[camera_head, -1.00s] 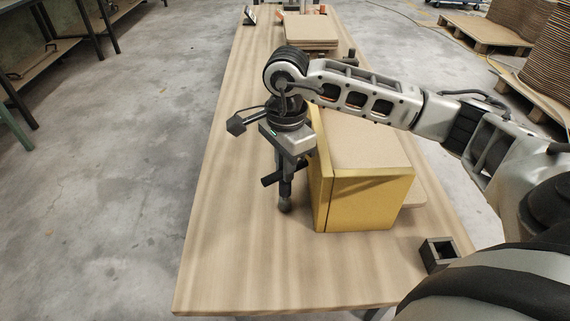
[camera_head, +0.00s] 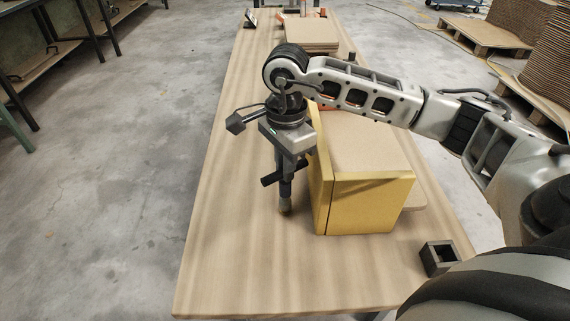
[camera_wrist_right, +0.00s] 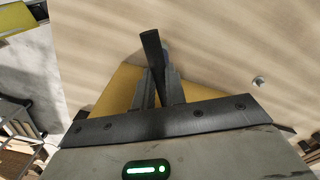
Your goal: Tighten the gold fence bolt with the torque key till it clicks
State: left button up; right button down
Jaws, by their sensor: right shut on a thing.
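My right gripper (camera_head: 287,163) is shut on the dark torque key (camera_head: 286,193), which hangs down upright beside the gold fence. In the right wrist view the key's black bar (camera_wrist_right: 152,52) stands between the gripper's fingers (camera_wrist_right: 160,88). The key's lower end is close to the tabletop, left of the fence; I cannot tell whether it touches anything. The gold fence (camera_head: 365,205) is an angled yellow piece around the near and left sides of a board stack (camera_head: 365,145). I cannot make out the gold bolt. My left gripper is not in view.
The wooden table (camera_head: 235,255) is clear at left and front. A dark square open block (camera_head: 438,258) stands near its right edge. Another board stack (camera_head: 312,35) lies at the far end. A small silver round spot (camera_wrist_right: 258,81) shows on the wood in the right wrist view.

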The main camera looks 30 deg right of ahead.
jog(key=shift+r, duration=0.75)
dwell(1.1)
jog(key=shift+r, duration=0.3)
dwell(0.4)
jog(key=shift+r+p, duration=1.9)
jog(key=shift+r, duration=0.65)
jog(key=shift+f, duration=0.1)
